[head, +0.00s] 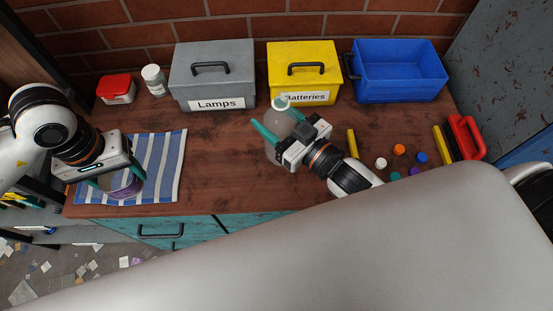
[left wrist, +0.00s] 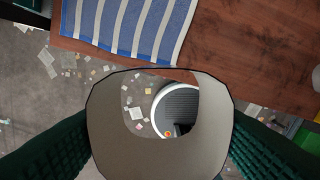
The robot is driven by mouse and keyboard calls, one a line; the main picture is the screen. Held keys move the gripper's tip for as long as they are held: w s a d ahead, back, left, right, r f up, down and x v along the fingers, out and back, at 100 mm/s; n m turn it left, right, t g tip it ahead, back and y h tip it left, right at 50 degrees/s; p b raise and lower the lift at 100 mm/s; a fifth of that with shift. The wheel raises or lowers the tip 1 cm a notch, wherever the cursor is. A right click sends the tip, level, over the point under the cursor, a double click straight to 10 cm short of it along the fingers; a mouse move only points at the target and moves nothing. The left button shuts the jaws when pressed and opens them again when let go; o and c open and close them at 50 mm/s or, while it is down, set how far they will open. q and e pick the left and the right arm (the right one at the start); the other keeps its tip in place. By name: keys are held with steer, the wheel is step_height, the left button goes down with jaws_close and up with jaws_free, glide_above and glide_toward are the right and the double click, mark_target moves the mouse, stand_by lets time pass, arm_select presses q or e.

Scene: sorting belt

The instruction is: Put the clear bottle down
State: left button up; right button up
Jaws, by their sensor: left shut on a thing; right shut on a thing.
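The clear bottle (head: 272,152) with a pale green cap (head: 281,102) is upright at the middle of the wooden table, in front of the yellow box. My right gripper (head: 276,124) is shut around it and hides part of it. I cannot tell whether its base touches the table.
Grey Lamps box (head: 213,80), yellow Batteries box (head: 303,75) and open blue bin (head: 400,72) stand along the back. A red-lidded jar (head: 116,89) and white bottle (head: 154,80) are back left. Several coloured caps (head: 399,150) lie right. Striped cloth (head: 160,160) lies left.

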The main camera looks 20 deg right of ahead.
steer(key=shift+w+a+r+n+y, duration=0.15)
steer(key=shift+n+y, duration=0.15)
steer(key=shift+y, duration=0.2)
step_height(320, 180, down, 5)
steer(key=shift+a+r, duration=0.15)
steer(key=shift+r, duration=0.05)
steer(key=shift+f, duration=2.6)
arm_select(q)
steer(key=shift+a+r, duration=0.15)
steer(key=shift+r, duration=0.3)
arm_select(e)
steer(key=shift+f, duration=0.2)
steer(key=o, duration=1.3)
